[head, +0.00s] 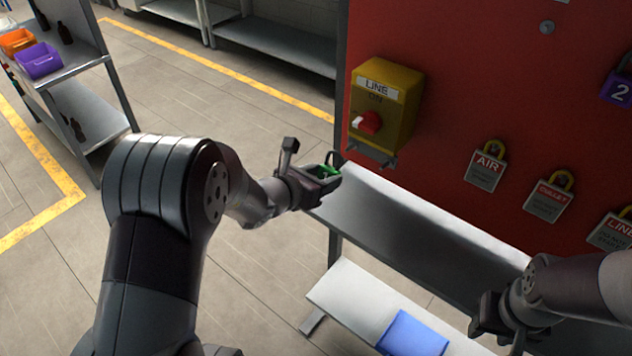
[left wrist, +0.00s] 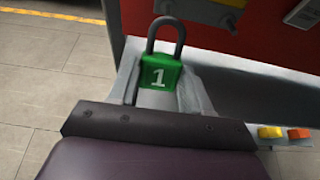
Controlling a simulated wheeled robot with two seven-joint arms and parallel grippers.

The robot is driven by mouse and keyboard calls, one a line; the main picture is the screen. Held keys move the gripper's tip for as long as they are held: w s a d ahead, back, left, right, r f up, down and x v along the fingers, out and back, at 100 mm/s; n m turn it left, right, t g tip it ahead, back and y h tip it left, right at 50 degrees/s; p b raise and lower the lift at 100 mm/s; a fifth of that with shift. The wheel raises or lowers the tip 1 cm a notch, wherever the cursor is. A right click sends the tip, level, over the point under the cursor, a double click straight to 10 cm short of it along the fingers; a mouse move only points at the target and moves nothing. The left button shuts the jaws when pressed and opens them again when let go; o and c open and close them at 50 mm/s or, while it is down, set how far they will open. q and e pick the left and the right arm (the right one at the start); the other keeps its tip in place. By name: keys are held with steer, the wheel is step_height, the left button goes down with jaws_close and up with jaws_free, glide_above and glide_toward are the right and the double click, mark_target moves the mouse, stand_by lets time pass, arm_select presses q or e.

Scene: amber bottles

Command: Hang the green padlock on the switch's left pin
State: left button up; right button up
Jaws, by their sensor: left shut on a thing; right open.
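The green padlock (left wrist: 160,72), marked 1, is held between the fingers of my left gripper (left wrist: 158,88), its dark shackle pointing up. In the head view, the padlock (head: 331,171) is partly hidden by my left gripper (head: 320,178), which is shut on it. The yellow switch (head: 398,108) with a red knob is on the red panel, labelled LINE and ON. Grey metal pins (head: 372,154) show at its underside. The padlock is to the lower left of them, apart from the left one. My right gripper (head: 500,320) is open at the lower right.
Tagged padlocks (head: 487,166) hang on the red panel (head: 480,80) right of the switch, and a purple one (head: 618,85) hangs at the edge. A grey ledge (head: 420,225) runs below the panel. A blue item (head: 410,335) lies on the lower shelf. Bins and bottles stand at far left.

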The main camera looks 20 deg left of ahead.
mark_target(334, 168)
arm_select(q)
steer(key=shift+w+d, duration=0.25)
steer(key=shift+w, duration=0.4)
steer(key=shift+w+d, duration=0.25)
steer(key=shift+w, duration=0.4)
steer(key=shift+b+x, duration=1.05)
steer(key=shift+x, duration=0.75)
steer(key=shift+r, duration=0.1)
steer(key=o, duration=1.2)
